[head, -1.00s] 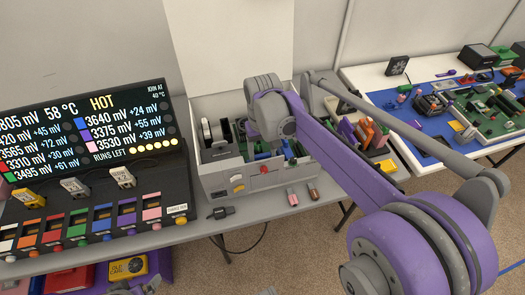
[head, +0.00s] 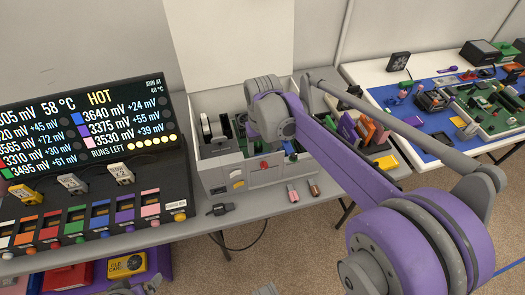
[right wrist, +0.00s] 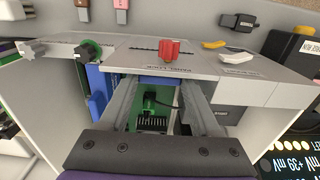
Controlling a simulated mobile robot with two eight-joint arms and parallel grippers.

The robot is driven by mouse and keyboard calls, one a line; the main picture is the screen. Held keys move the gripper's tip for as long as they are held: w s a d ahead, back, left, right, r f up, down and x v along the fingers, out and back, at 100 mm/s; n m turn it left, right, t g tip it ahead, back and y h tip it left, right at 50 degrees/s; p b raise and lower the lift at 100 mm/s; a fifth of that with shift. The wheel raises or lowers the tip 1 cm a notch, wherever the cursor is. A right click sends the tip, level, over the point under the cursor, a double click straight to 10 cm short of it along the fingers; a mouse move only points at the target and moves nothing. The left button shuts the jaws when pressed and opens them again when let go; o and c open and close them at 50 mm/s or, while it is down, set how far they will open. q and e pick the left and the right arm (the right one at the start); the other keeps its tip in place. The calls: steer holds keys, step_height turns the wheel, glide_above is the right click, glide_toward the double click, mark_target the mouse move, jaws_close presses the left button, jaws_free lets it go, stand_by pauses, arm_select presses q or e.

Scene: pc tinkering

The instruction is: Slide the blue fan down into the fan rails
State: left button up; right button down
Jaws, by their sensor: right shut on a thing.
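The open grey computer case (head: 262,174) stands on the table in the middle of the head view. My right gripper (head: 270,130) reaches down into it from above, and its arm hides much of the inside. In the right wrist view, the two grey fingers of my right gripper (right wrist: 160,110) are down inside the case. It is shut on the blue fan, whose outline is mostly hidden; blue surface (right wrist: 97,90) shows beside the left finger. A green board (right wrist: 153,112) shows between the fingers. The fan rails cannot be made out.
A red knob (right wrist: 169,50) sits on the case's front panel. A dark display panel (head: 85,140) stands left of the case. Coloured cards (head: 365,130) stand to its right. A dark fan (head: 398,65) stands on the back table. Small connectors (head: 293,194) lie before the case.

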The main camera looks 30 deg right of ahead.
steer(key=shift+f+b, duration=0.3)
steer(key=shift+f, duration=0.2)
jaws_free()
steer(key=shift+r, duration=0.15)
step_height(320, 180, up, 5)
steer(key=p, duration=0.3)
steer(key=shift+p, duration=0.4)
step_height(320, 180, up, 11)
steer(key=shift+f+p, duration=0.2)
steer(key=shift+p, duration=0.2)
